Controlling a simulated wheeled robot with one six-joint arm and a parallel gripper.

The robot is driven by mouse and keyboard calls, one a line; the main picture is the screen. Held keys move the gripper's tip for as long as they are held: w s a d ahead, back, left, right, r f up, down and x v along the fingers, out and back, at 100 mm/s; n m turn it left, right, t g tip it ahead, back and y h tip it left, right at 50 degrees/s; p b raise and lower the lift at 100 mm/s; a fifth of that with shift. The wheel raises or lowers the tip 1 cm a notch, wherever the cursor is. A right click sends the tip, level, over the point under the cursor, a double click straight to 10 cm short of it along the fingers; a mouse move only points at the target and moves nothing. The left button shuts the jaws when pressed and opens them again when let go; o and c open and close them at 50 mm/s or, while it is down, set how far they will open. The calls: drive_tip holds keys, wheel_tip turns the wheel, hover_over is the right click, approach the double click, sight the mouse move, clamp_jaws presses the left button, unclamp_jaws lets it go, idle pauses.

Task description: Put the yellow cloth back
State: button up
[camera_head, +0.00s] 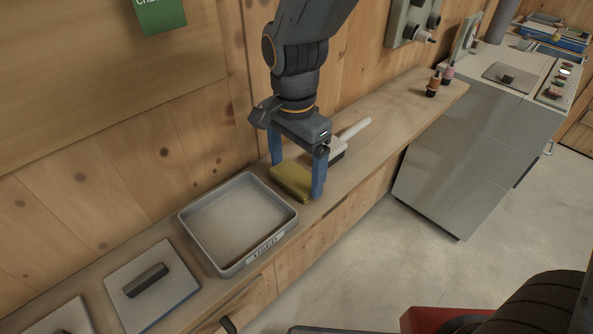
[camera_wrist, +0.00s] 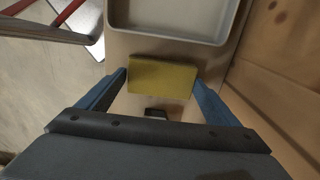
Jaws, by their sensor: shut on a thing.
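The yellow cloth (camera_head: 291,181) is a folded flat pad on the wooden bench, just right of the grey tray marked USED. My gripper (camera_head: 297,178) points down with its blue fingers on either side of the cloth, shut on it. In the wrist view the cloth (camera_wrist: 161,79) spans the space between the fingertips (camera_wrist: 160,82). I cannot tell whether the cloth touches the bench or is slightly above it. The grey USED tray (camera_head: 188,222) is empty; its edge also shows at the top of the wrist view (camera_wrist: 172,36).
A brush with a white handle (camera_head: 354,129) lies right behind my gripper. Lidded containers (camera_head: 150,283) are left of the tray. Small bottles (camera_head: 433,86) stand at the bench's far end. A wooden wall runs behind; a grey cabinet (camera_head: 455,160) stands to the right.

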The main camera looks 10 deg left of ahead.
sight(295, 175)
drive_tip(key=o, duration=0.8)
drive_tip(key=shift+o, duration=0.2)
wheel_tip(295, 175, up, 8)
drive_tip(key=shift+f+b, duration=0.25)
drive_tip(key=shift+b, duration=0.25)
